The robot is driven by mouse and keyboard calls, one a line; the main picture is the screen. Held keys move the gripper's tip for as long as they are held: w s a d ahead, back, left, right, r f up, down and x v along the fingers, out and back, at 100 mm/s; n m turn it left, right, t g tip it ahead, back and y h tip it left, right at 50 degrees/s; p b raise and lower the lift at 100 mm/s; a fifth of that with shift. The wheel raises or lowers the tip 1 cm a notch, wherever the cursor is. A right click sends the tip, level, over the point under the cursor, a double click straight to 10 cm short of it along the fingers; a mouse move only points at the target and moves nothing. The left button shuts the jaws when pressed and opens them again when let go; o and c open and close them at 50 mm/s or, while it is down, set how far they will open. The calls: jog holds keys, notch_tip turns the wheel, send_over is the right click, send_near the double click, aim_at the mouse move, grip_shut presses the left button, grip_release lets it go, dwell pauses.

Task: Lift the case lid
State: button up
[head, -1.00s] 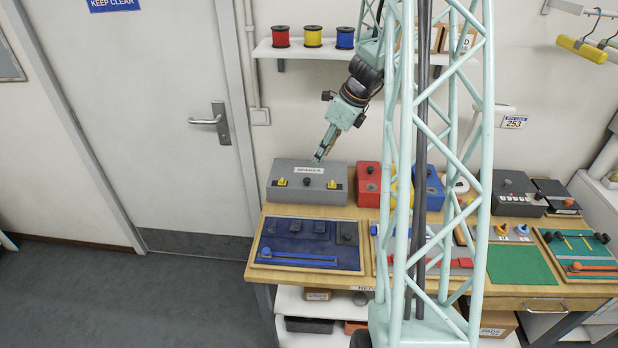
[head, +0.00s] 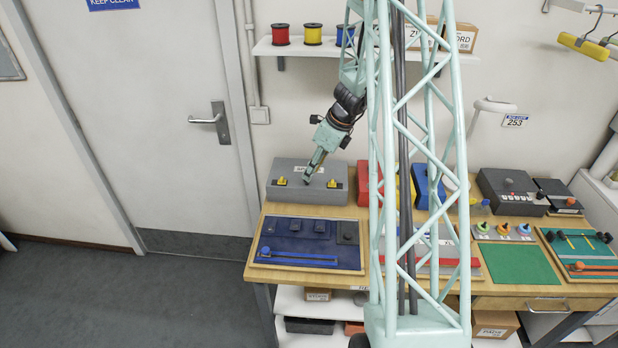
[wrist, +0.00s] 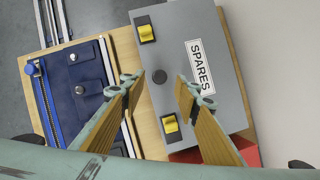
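The grey case (head: 280,194) stands at the left back of the wooden bench with its lid down. It carries a white SPARES label (wrist: 200,67), a round dark knob (wrist: 159,77) and two yellow latches (wrist: 145,33), (wrist: 170,124). The latches also show in the head view, at the left (head: 282,181) and right (head: 332,184). My gripper (head: 307,181) points down over the lid. In the wrist view my gripper (wrist: 161,79) is open, with one finger on each side of the knob. Whether the fingers touch it or the lid I cannot tell.
A blue pouch (head: 285,245) on a board lies in front of the case. A red box (head: 362,183) stands close at its right. A shelf (head: 290,49) with several spools hangs above. The door (head: 180,120) is at the left.

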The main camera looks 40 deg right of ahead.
jog(key=shift+x, duration=1.75)
jog(key=shift+c, duration=0.7)
grip_shut()
jog(key=shift+r, duration=0.1)
jog(key=shift+w+d+r+p, duration=0.2)
jog(key=shift+d+r+p, duration=0.05)
jog(key=shift+r+p, duration=0.3)
jog(key=shift+w+d+r+p, duration=0.15)
jog(key=shift+d+r+p, duration=0.05)
jog(key=shift+r+p, duration=0.3)
jog(key=shift+w+d+r+p, duration=0.2)
jog(key=shift+d+r+p, duration=0.05)
jog(key=shift+r+p, duration=0.3)
jog(key=shift+w+d+r+p, duration=0.45)
jog(key=shift+r+p, duration=0.2)
jog(key=shift+p, duration=0.2)
jog(key=shift+w+d+r+p, duration=0.4)
jog(key=shift+d+r+p, duration=0.15)
jog(key=shift+p, duration=0.25)
